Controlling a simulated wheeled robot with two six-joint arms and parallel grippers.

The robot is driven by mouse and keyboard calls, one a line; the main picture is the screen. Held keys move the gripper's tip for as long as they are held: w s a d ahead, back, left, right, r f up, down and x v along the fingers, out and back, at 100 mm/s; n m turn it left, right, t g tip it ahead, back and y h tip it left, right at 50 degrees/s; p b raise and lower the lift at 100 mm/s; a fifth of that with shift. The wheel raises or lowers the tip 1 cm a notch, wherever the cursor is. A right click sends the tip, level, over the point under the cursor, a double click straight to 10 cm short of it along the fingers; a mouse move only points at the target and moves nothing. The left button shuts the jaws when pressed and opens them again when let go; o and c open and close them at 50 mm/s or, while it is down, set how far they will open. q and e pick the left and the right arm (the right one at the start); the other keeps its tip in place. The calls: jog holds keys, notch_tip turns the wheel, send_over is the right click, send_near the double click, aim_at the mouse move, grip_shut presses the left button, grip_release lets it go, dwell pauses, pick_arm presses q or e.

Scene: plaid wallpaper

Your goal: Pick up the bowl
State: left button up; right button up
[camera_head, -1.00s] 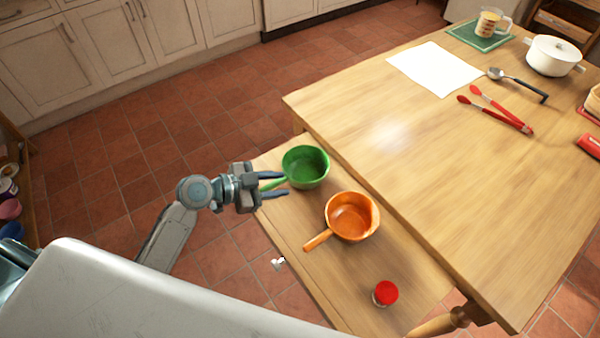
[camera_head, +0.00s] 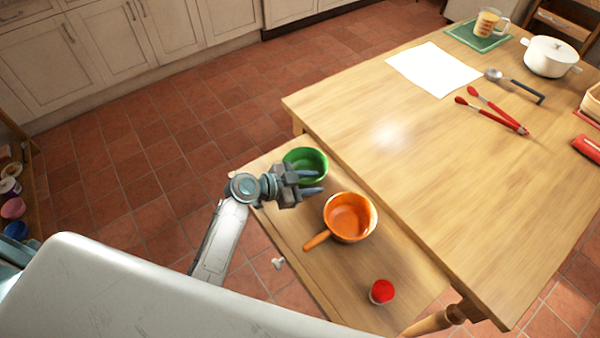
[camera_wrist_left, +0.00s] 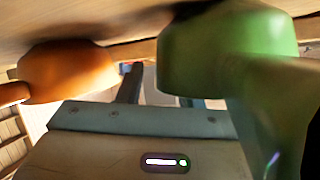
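A green bowl-like pan (camera_head: 310,158) with a side handle stands on the low wooden shelf (camera_head: 290,238) beside the table. An orange pan (camera_head: 348,215) with a handle stands in front of it. My left gripper (camera_head: 319,181) is open, its fingers apart and pointing right, at the near side of the green pan and partly covering it. In the left wrist view the green pan (camera_wrist_left: 215,55) and its handle fill the right side, with one finger partly hidden behind it. The orange pan (camera_wrist_left: 65,72) is at the left. Whether a finger touches the green pan cannot be told. My right gripper is not in view.
A red-lidded jar (camera_head: 382,291) stands at the near end of the shelf. The higher table (camera_head: 400,190) to the right holds tongs (camera_head: 495,112), a ladle (camera_head: 515,85), a white pot (camera_head: 551,57) and a white sheet (camera_head: 434,68). Its near middle is clear.

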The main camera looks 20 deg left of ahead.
pick_arm(q)
grip_shut()
jog(key=shift+r, duration=0.1)
